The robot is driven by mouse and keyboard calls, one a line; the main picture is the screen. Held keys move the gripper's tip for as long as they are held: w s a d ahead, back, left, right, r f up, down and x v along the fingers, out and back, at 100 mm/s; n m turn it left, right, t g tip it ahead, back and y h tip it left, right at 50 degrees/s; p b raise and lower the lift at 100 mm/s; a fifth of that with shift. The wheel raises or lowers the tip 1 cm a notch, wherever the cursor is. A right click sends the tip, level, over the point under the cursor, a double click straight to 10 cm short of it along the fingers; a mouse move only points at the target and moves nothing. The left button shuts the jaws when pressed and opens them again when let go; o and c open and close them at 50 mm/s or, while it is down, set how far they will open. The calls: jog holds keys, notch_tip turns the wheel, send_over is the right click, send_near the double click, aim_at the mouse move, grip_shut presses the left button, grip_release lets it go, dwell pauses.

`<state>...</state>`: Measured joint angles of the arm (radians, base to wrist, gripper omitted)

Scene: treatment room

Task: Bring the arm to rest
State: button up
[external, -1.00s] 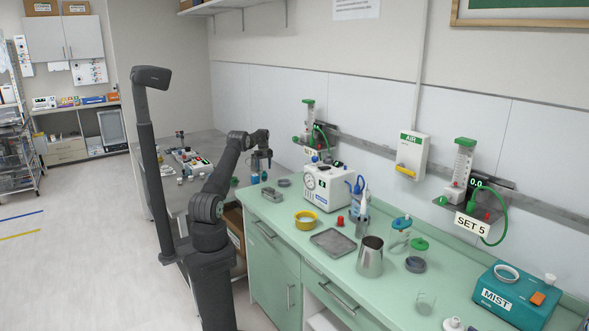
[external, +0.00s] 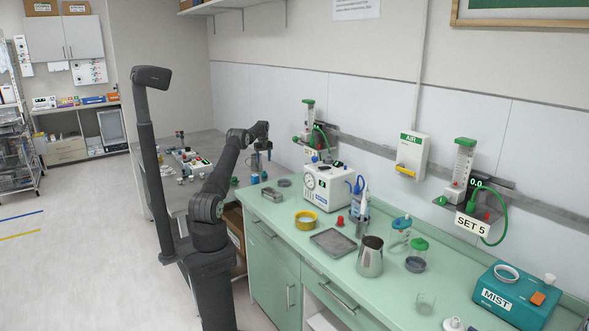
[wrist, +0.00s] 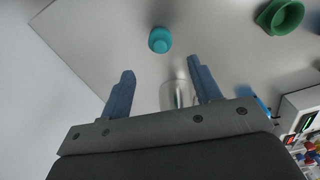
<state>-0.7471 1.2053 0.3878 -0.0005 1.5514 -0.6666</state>
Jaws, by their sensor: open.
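My gripper (external: 262,158) is at the end of my bent arm, pointing down over the grey bench near the far end of the green counter. In the wrist view my gripper (wrist: 160,66) has its two blue fingers spread apart. A clear vessel (wrist: 173,95) shows in the gap between them, partly hidden by the gripper body; I cannot tell how far below the fingers it is. A small teal cap (wrist: 159,40) lies on the bench beyond the fingertips. A green cup-like piece (wrist: 280,16) is at the upper right.
The green counter (external: 285,227) holds a white pump unit (external: 328,187), a yellow ring (external: 306,219), a grey tray (external: 333,243), a metal jug (external: 370,258) and a teal MIST box (external: 515,298). Small parts crowd the grey bench (external: 205,143). The floor at left is open.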

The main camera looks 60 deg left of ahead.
notch_tip(320, 180, down, 9)
jog(key=shift+r, duration=0.2)
notch_tip(320, 180, up, 4)
jog(key=shift+f, duration=0.25)
jog(key=w+d+r, duration=0.2)
jog(key=d+r, duration=0.5)
jog(key=d, duration=0.5)
jog(key=s+f+n, duration=0.2)
jog(key=s, duration=2.8)
jog(key=shift+a+f, duration=0.15)
jog(key=shift+a, duration=0.25)
